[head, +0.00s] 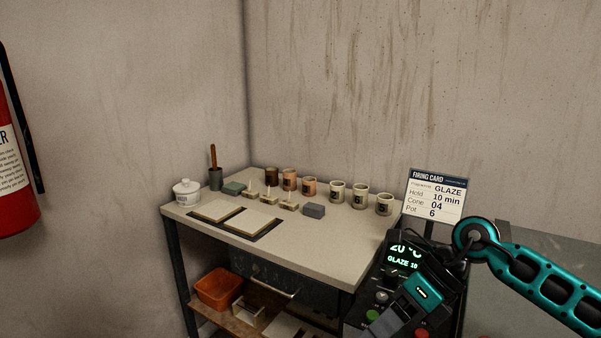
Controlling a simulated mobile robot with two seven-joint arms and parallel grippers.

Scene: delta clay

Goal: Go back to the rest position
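My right arm comes in from the right edge, teal and black, bent at a round joint. Its forearm slopes down and left to my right gripper (385,325), which is in front of a dark control panel (372,292) at the right end of the table. The gripper is dark and small in the view, and I cannot see whether its fingers are open or shut. No held thing shows clearly. My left arm and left gripper are not in view.
The table (325,238) bears several numbered cups (337,192), a white lidded jar (187,192), tiles (250,221) and a grey block (314,210). A firing card (437,195) stands behind the panel. An orange bin (218,288) sits below. A fire extinguisher (12,165) hangs left.

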